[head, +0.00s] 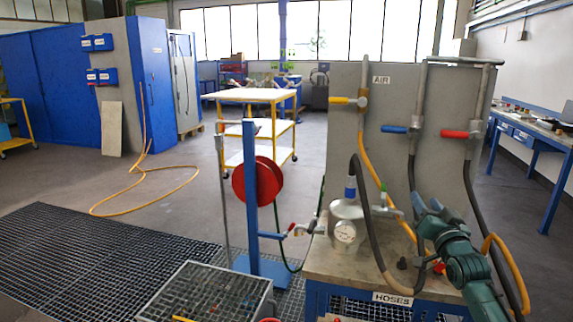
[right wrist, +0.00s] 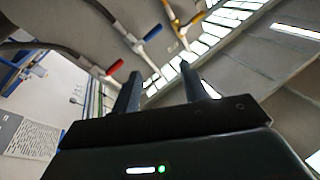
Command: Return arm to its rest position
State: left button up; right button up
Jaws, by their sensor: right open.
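My right arm comes into the head view at the lower right, and its gripper (head: 428,212) is raised in front of the grey panel, close to the dark hoses. In the right wrist view the two fingers (right wrist: 158,90) stand apart with nothing between them. The gripper is open and empty. My left gripper is not in view.
The grey panel (head: 400,85) carries yellow, blue (head: 396,129) and red (head: 456,134) valve handles with hanging hoses. A vessel with a gauge (head: 345,232) stands on the bench. A red hose reel (head: 258,181) stands left of it. Open floor lies further left.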

notch_tip(320, 180, down, 5)
jog(key=d+n+g+h, duration=0.2)
jog(key=n+g, duration=0.1)
jog(key=n, duration=0.3)
jog(key=s+a+f+n+g+y, duration=0.1)
jog(key=s+a+f, duration=0.35)
jog(key=f, duration=0.35)
jog(key=s+a+f+n+g+y, duration=0.1)
jog(key=s+a+f+g, duration=0.1)
jog(key=s+a+f, duration=0.35)
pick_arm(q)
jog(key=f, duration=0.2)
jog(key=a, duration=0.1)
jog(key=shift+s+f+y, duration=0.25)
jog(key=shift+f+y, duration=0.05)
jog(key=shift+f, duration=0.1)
pick_arm(e)
jog(key=s+a+f+g+y, duration=0.1)
jog(key=s+a+f, duration=0.2)
jog(key=s, duration=0.6)
jog(key=s+a+f+g+y, duration=0.1)
jog(key=s+a+f, duration=0.3)
jog(key=s, duration=0.6)
jog(key=s+a+f+m+g+y, duration=0.1)
jog(key=s+a+f, duration=0.3)
jog(key=s, duration=0.6)
notch_tip(320, 180, down, 2)
jog(key=shift+s+g, duration=0.25)
jog(key=shift+g, duration=0.15)
